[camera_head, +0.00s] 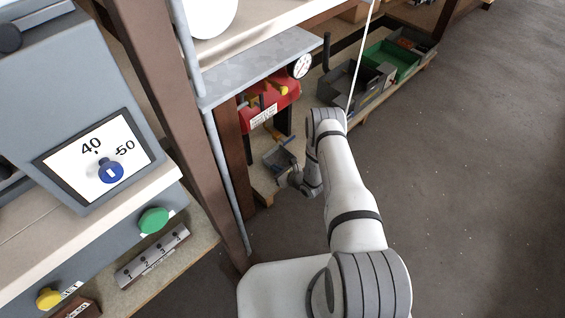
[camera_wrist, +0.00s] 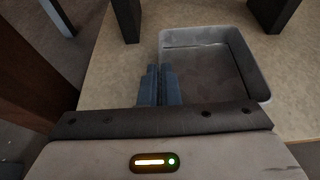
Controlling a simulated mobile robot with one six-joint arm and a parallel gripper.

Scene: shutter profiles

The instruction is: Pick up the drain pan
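The drain pan is a grey, open, empty rectangular tray (camera_wrist: 250,62) in the wrist view. It sits on or just above a tan board; I cannot tell which. In the head view, the drain pan (camera_head: 271,158) shows small at the low shelf's front end, partly hidden by my wrist. My gripper (camera_wrist: 160,70) has its two blue-grey fingers close together at the pan's left wall. The wall runs in between them, and they look shut on it. The wall's lower part is hidden behind the fingers and the gripper body.
Dark posts (camera_wrist: 126,18) stand on the board near the pan. A red unit (camera_head: 270,105) with a gauge is above it in the head view. Grey and green bins (camera_head: 392,60) stand farther along the low shelf. A brown upright (camera_head: 165,110) is left of my arm. The floor at right is clear.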

